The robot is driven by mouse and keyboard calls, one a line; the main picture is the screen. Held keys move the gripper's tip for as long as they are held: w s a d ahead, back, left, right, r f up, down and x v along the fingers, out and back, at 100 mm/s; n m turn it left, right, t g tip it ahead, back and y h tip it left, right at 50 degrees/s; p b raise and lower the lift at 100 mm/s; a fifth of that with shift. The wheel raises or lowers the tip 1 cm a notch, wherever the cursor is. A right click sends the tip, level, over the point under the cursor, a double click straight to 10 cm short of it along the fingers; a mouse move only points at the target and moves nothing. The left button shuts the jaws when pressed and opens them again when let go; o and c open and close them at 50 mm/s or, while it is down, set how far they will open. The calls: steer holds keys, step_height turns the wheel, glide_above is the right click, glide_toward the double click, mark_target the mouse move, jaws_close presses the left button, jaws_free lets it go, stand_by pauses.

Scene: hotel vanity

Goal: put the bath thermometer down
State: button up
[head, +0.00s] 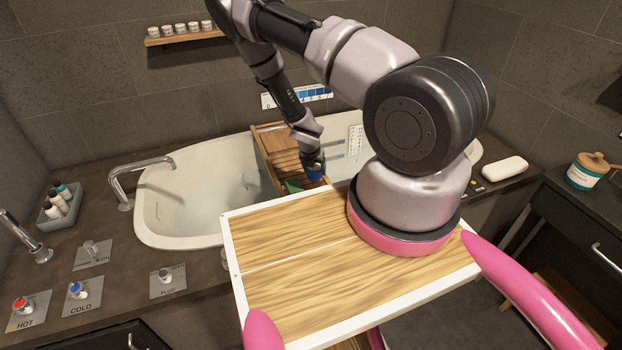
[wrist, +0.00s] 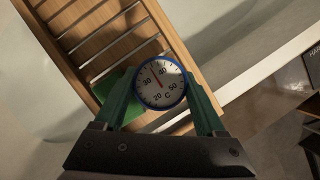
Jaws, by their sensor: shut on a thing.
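The bath thermometer (wrist: 160,83) is a round dial with a blue rim, a white face marked in °C and a red needle. My gripper (wrist: 158,92) is shut on it, with a green finger on each side of the dial. A green patch (wrist: 103,88) on the rack is partly hidden behind my left finger.
The rack lies across the white bathtub (head: 180,200), with bare slats toward its far end. A chrome spout (head: 137,172) stands at the tub's left. A tray of bottles (head: 60,204), hot and cold knobs and a soap-like white block (head: 505,168) sit on the surround.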

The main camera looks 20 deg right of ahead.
mark_target(314, 178)
steer(key=shift+f, duration=2.4)
steer(key=shift+f, duration=0.1)
steer(key=o, duration=1.5)
steer(key=shift+o, duration=0.2)
